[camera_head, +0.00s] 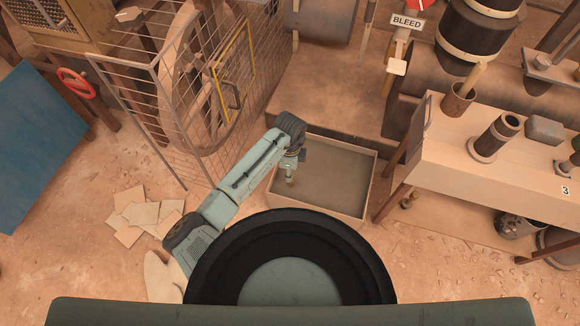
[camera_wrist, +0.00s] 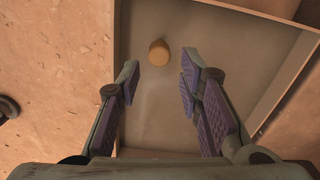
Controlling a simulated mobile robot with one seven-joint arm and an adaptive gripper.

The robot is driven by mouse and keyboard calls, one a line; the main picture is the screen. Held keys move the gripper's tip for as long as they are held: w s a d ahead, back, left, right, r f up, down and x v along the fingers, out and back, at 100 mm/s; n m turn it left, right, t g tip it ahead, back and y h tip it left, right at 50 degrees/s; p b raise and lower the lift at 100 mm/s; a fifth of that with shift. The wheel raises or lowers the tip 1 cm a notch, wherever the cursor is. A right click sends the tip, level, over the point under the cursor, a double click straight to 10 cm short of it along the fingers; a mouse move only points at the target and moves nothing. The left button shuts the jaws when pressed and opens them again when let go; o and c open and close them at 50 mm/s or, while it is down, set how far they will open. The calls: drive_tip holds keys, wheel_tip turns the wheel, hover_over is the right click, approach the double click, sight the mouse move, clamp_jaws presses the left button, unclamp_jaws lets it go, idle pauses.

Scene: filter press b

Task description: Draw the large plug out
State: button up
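A short, round-ended tan cylinder (camera_wrist: 158,52), which may be the large plug, shows in the wrist view just beyond my fingertips and between their lines. My gripper (camera_wrist: 160,78) is open, with its two purple-padded fingers apart and nothing between them. In the head view my gripper (camera_head: 291,178) hangs over the left part of an open shallow box (camera_head: 372,180). A small brownish tip shows at its lower end there; I cannot tell whether it is the cylinder or a finger. What the cylinder is fixed in is not clear.
A wire guard (camera_head: 150,85) stands left of my arm. A bench (camera_head: 440,150) with a cup (camera_head: 458,100) and a flanged pipe piece (camera_head: 495,138) stands right of the box. A BLEED sign (camera_head: 407,22) hangs behind. Flat pale sheets (camera_head: 130,215) lie on the floor.

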sight(290, 188)
wheel_tip(290, 188, down, 11)
drive_tip(key=shift+r+b, duration=0.2)
drive_tip(key=shift+b, duration=0.7)
drive_tip(key=shift+c, duration=0.5)
clamp_jaws()
